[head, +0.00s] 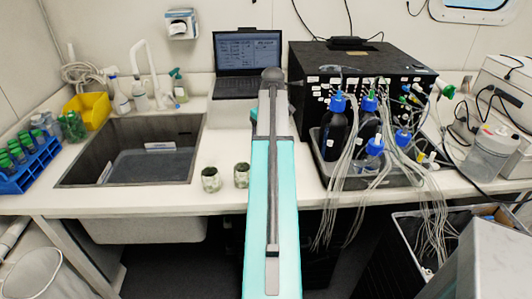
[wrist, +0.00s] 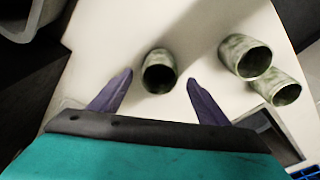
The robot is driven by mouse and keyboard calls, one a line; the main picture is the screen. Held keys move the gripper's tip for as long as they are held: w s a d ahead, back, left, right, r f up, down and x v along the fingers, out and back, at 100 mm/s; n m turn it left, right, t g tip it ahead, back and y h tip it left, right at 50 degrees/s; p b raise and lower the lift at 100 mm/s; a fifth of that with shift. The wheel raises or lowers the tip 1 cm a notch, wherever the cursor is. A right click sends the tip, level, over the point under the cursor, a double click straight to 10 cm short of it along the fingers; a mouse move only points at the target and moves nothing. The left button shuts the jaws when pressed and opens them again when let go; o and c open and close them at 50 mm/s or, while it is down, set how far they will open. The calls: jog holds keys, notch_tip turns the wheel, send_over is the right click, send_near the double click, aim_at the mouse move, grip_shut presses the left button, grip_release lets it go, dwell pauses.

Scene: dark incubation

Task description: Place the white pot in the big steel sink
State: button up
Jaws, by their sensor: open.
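No plain white pot shows. The big steel sink (head: 191,176) is set into the counter at their left, with a grey piece inside. In the wrist view my gripper (wrist: 160,77) is open, with one mottled pot (wrist: 159,58) between its purple fingertips. No grip shows, and the depth between them is unclear. Two more mottled pots, an upper one (wrist: 244,56) and a lower one (wrist: 276,88), are at the right.
A laptop (head: 247,60) stands at the back. A black tray (head: 331,178) of blue-capped bottles and loose tubing is at the right. A blue tube rack (head: 28,170) and yellow bin (head: 92,108) are at the left. A faucet (head: 150,65) rises behind the sink.

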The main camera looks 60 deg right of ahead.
jog(key=shift+f, duration=0.25)
jog(key=shift+f, duration=0.15)
jog(key=shift+w+d+f+p, duration=0.15)
jog(key=shift+f+p, duration=0.3)
jog(key=shift+f, duration=0.75)
jog(key=shift+w+a+f+p, duration=0.15)
jog(key=shift+f+p, duration=0.3)
jog(key=shift+f, duration=0.75)
jog(key=shift+d, duration=0.1)
jog(key=c, duration=1.3)
jog(key=shift+r, duration=0.15)
